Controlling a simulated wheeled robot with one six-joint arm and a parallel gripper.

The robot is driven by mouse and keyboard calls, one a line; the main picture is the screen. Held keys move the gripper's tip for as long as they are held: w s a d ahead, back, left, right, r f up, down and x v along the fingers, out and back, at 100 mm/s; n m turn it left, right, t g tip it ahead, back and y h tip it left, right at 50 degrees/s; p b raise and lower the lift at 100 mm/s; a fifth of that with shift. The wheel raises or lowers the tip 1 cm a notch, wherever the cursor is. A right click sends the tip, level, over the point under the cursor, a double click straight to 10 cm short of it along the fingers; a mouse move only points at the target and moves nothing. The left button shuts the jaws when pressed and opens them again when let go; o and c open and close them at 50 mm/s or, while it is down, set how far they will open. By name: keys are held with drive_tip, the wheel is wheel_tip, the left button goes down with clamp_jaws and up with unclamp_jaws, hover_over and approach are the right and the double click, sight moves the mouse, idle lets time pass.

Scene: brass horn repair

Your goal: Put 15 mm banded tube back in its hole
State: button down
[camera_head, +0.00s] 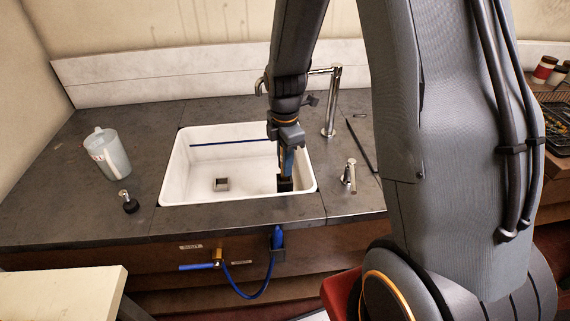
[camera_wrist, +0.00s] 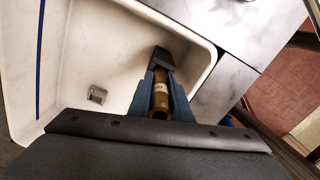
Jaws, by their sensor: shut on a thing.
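My gripper (camera_head: 286,172) points down into the right part of the white sink. In the wrist view my gripper (camera_wrist: 161,85) is shut, its blue fingers on either side of a brass tube with a pale band (camera_wrist: 160,96). The tube's near open end faces the wrist camera. A dark blocky shape (camera_wrist: 164,60) shows at the far end of the fingers; I cannot tell if it is part of the gripper or a separate thing. The tube is hard to make out in the head view. No hole for it can be made out.
The white sink (camera_head: 178,168) has a square drain (camera_head: 221,184) and a blue line along its back wall. A tap (camera_head: 332,100) stands behind it and a small metal fitting (camera_head: 349,175) to its right. A translucent jug (camera_head: 108,153) and a dark-based knob (camera_head: 129,202) are left.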

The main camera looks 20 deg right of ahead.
wheel_tip(320, 180, up, 9)
drive_tip(key=p, duration=0.6)
idle(0.7)
